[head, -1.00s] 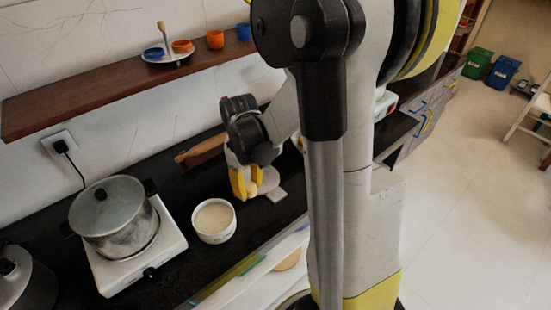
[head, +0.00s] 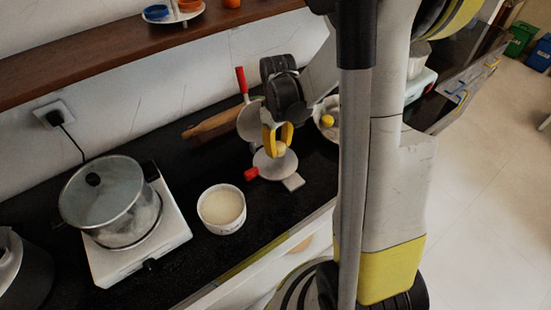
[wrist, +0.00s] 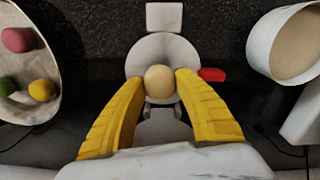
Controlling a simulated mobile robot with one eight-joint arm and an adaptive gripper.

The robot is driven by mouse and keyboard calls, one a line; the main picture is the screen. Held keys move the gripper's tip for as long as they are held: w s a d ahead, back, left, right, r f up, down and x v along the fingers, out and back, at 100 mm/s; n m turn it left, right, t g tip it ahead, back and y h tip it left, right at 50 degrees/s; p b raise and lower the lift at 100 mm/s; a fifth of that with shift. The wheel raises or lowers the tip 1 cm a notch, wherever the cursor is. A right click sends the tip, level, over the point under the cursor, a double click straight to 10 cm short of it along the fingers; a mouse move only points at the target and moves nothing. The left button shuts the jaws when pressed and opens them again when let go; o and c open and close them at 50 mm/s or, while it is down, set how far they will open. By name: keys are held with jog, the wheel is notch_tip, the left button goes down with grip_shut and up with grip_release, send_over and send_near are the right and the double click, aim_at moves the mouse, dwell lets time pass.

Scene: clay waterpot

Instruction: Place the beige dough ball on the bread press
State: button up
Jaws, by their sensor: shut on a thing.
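The beige dough ball (head: 281,149) is held between the yellow fingers of my gripper (head: 279,139); the ball also shows between the fingertips in the wrist view (wrist: 160,82). The bread press (head: 270,168) is a round grey metal plate with a pale square tab and a red handle, on the dark counter. My gripper is above the press, pointing down. In the wrist view the ball overlaps the near part of the press plate (wrist: 165,48). I cannot tell how large the gap below the ball is.
A white bowl of pale contents (head: 222,208) stands left of the press. A pot (head: 108,203) sits on a white burner further left. A rolling pin (head: 212,126) and a grey disc lie behind. A dish (wrist: 53,65) holds pink, green and yellow balls.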

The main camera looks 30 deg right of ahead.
jog(key=shift+w+a+f, duration=0.3)
jog(key=shift+w+f, duration=0.15)
notch_tip(320, 180, down, 4)
jog(key=shift+b, duration=1.15)
jog(key=shift+r, duration=0.15)
jog(key=o, duration=0.6)
jog(key=shift+f, duration=0.2)
jog(key=o, duration=0.4)
